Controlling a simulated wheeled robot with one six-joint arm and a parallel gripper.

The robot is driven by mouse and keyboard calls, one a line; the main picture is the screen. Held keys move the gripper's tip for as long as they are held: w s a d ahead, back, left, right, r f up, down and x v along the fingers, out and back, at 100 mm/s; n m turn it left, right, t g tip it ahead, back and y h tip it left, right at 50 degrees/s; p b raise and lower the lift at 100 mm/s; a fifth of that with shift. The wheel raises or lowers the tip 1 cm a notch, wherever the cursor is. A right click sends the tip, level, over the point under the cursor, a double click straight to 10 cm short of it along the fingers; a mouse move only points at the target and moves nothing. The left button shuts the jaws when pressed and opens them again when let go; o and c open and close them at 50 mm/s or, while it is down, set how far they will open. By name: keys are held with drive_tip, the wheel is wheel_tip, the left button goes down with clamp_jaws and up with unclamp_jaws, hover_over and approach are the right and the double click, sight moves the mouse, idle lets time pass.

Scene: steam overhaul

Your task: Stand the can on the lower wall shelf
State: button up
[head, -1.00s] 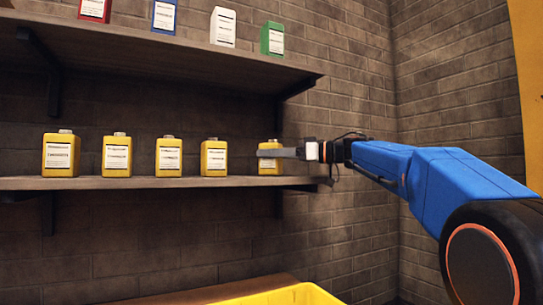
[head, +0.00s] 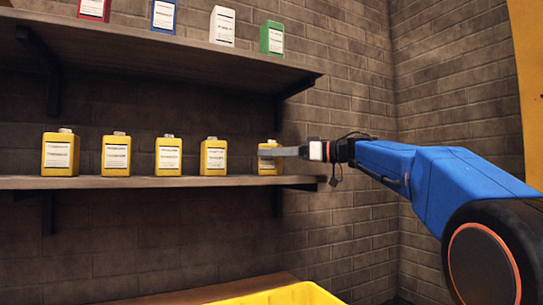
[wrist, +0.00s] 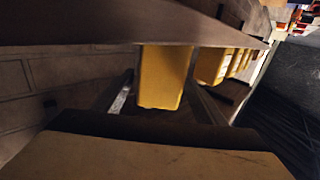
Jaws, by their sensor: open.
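The can (head: 270,167) is yellow with a white label and stands upright at the right end of the lower wall shelf (head: 150,183). My gripper (head: 268,152) reaches in from the right at the can's mid-height, and one finger covers part of its label. In the wrist view the yellow can (wrist: 163,78) shows between the two spread fingers (wrist: 165,97). The gripper is open around the can. Contact between fingers and can cannot be made out.
Several similar yellow cans (head: 213,158) stand in a row to the left on the same shelf. The upper shelf (head: 180,55) overhangs them and holds red, blue, white and green cans (head: 272,39). A yellow bin (head: 285,294) is below. Brick wall lies behind.

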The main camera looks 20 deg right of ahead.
drive_tip(key=v, duration=1.1)
drive_tip(key=shift+s, duration=0.1)
